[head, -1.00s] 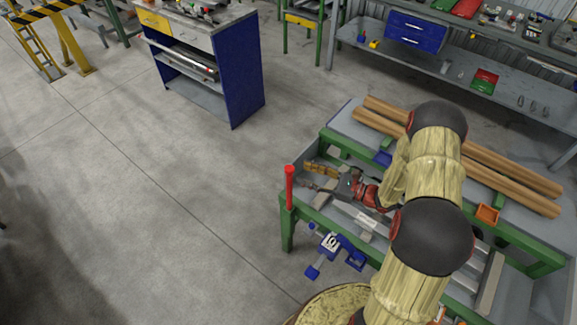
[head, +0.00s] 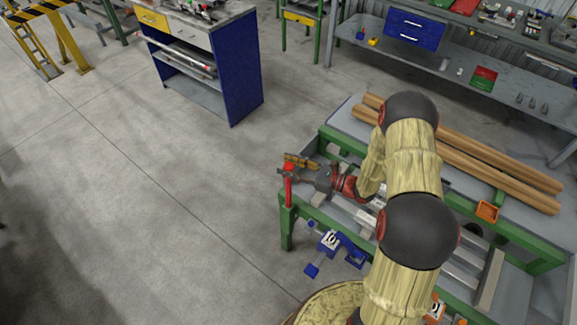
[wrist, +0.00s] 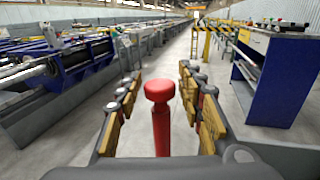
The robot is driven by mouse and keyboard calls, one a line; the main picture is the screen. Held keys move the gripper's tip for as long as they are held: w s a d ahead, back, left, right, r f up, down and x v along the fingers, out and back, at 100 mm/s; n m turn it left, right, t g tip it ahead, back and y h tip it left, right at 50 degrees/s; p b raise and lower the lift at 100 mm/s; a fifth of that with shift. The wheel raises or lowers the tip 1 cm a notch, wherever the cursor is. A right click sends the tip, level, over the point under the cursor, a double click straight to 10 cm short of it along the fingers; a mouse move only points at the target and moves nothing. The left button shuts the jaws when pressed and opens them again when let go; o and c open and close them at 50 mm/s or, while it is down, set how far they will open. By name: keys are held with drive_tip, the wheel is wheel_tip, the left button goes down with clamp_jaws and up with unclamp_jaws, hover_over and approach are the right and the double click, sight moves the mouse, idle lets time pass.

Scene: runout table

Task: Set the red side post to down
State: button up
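The red side post (head: 289,188) stands upright at the near left corner of the green-framed table (head: 287,225), with its wider round head on top. My gripper (head: 291,167) is at the post's upper part. In the wrist view my gripper (wrist: 160,95) is open, with yellow-padded fingers on both sides of the post (wrist: 160,125). There is a visible gap between the post and each finger, so neither finger touches it. The post's lower part is hidden in the wrist view.
A blue clamp-like device (head: 333,243) sits at the table's front side. The floor left of the table is clear. A blue cabinet (head: 235,75) stands beyond.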

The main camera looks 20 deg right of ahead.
clamp_jaws()
idle(0.6)
